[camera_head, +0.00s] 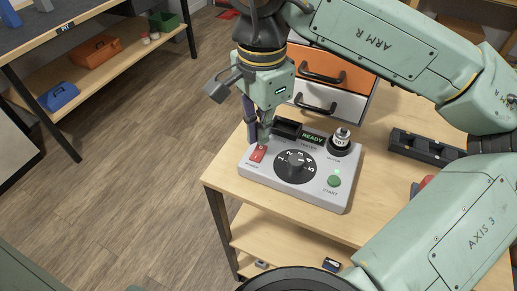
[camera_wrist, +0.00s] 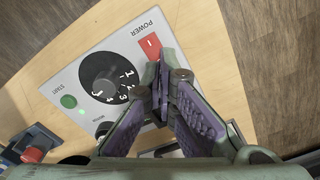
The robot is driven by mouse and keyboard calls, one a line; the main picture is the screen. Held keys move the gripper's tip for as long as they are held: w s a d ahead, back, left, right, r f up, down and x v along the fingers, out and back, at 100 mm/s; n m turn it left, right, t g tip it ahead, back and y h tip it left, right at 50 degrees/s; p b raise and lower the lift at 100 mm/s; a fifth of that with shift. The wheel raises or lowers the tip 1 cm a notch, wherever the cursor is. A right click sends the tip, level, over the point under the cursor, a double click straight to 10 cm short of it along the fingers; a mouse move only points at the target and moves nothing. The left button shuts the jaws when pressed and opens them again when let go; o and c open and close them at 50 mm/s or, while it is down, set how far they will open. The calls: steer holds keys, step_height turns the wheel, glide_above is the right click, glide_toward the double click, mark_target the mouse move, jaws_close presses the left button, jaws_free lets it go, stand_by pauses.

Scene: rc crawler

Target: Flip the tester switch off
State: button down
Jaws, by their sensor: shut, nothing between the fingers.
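The tester (camera_head: 302,190) is a pale grey box on the wooden table, with a black numbered dial, a green START button (camera_head: 334,181), a motor on its socket (camera_head: 341,139) and a lit READY display (camera_head: 312,138). Its red POWER switch (camera_head: 257,154) is at the near left corner. The switch also shows in the wrist view (camera_wrist: 150,46), marked with a white line. My gripper (camera_head: 262,141) points down just behind the switch. In the wrist view its purple-padded fingers (camera_wrist: 161,80) are closed together with nothing between them, tips beside the switch. I cannot tell whether they touch it.
A drawer unit (camera_head: 330,80) with orange and white fronts stands behind the tester. A black tray (camera_head: 428,148) lies to the right. A shelf at upper left holds an orange bin (camera_head: 95,52), a blue bin and a green bin.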

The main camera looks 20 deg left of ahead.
mark_target(261, 148)
steer(key=shift+f+b, duration=1.05)
steer(key=shift+f, duration=0.1)
stand_by(0.3)
steer(key=shift+r, duration=0.2)
steer(key=shift+r+p, duration=2.45)
steer(key=shift+r, duration=0.95)
steer(key=shift+s+f, duration=0.1)
